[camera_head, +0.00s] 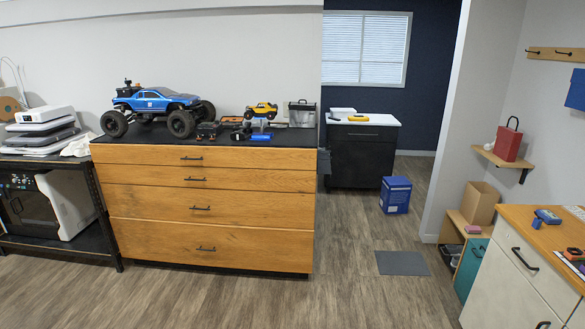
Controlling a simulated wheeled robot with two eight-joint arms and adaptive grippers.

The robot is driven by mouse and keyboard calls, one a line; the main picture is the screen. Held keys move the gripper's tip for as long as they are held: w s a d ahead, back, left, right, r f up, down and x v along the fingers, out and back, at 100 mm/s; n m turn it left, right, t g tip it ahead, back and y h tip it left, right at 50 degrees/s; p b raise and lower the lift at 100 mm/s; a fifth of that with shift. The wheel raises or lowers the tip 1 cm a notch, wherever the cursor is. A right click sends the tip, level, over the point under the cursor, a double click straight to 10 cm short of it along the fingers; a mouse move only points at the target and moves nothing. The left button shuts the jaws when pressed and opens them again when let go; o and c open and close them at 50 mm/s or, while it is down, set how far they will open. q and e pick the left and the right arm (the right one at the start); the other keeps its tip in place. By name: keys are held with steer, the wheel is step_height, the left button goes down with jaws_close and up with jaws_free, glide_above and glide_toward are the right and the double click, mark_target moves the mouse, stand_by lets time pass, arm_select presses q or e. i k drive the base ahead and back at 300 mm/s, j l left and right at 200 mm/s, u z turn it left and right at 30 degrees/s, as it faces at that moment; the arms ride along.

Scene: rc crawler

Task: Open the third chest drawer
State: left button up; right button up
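The wooden chest (285,210) stands left of the middle against the wall, across the floor from me. It has stacked drawers with dark bar handles, all shut. The third drawer from the top (255,208) is a taller wooden front. Its black handle (200,208) sits near the middle of that front. Neither my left gripper nor my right gripper shows in the head view.
A blue RC truck (158,100), a small yellow one (261,110) and tools lie on the chest's black top. A blue box (395,195) and a grey mat (402,263) lie on the floor at right. The floor before the chest is clear.

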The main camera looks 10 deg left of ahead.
mark_target(235, 207)
steer(key=i+u, duration=0.2)
steer(key=i, duration=0.6)
steer(key=i+u, duration=0.25)
steer(key=i, duration=0.5)
steer(key=i+l+u, duration=0.2)
steer(key=i, duration=0.6)
steer(key=i+j+u, duration=0.1)
steer(key=i+j, duration=0.55)
steer(key=i, duration=0.15)
